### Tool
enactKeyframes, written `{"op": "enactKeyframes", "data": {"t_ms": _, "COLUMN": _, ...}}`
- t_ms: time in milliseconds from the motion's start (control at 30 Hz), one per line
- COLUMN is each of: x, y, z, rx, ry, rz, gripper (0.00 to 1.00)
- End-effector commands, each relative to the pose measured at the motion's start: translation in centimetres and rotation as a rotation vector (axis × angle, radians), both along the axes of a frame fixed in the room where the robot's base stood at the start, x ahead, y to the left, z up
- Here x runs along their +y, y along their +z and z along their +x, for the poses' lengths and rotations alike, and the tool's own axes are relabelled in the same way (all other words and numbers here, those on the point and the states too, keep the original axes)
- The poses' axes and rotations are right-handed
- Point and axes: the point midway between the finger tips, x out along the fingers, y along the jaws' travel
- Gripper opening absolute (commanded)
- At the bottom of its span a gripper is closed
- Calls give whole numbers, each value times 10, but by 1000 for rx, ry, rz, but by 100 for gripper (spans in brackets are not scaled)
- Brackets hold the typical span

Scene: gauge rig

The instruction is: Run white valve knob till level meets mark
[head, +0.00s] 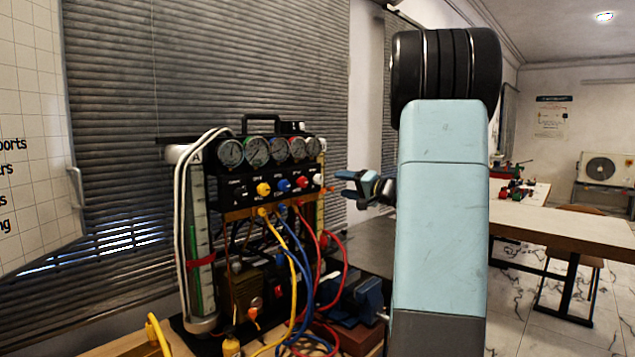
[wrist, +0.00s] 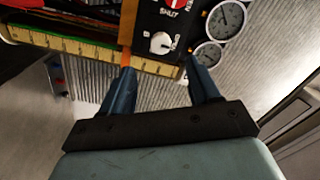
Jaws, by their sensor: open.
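The white valve knob (head: 317,179) is at the right end of the knob row on the black gauge rig. In the wrist view the white knob (wrist: 160,43) has a dark pointer line and lies just beyond my gripper (wrist: 160,66), between the fingertip lines. My gripper is open and empty; in the head view it (head: 344,184) points left at the knob from the right, with a small gap. A tall level tube (head: 197,230), labelled A, stands at the rig's left with green in it and a red band (head: 200,261) around it. The exact level is too small to read.
Several round gauges (head: 258,151) sit above the knobs. A red knob (wrist: 176,3) is close to the white one. A yellow scale (wrist: 90,52) runs along the rig's edge near my left finger. Yellow, blue and red hoses (head: 335,262) hang below.

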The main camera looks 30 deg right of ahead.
Motion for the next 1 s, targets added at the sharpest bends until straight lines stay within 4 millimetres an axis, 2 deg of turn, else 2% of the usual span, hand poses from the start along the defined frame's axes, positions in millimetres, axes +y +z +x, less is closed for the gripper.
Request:
{"op": "enactKeyframes", "data": {"t_ms": 300, "x": 18, "y": 0, "z": 53, "rx": 0, "ry": -1, "rz": 1, "gripper": 61}}
{"op": "enactKeyframes", "data": {"t_ms": 533, "x": 30, "y": 0, "z": 86, "rx": 0, "ry": -1, "rz": 1, "gripper": 61}}
{"op": "enactKeyframes", "data": {"t_ms": 733, "x": 36, "y": 0, "z": 101, "rx": 0, "ry": -1, "rz": 0, "gripper": 61}}
{"op": "enactKeyframes", "data": {"t_ms": 1000, "x": 39, "y": 0, "z": 105, "rx": 0, "ry": 0, "rz": 1, "gripper": 61}}
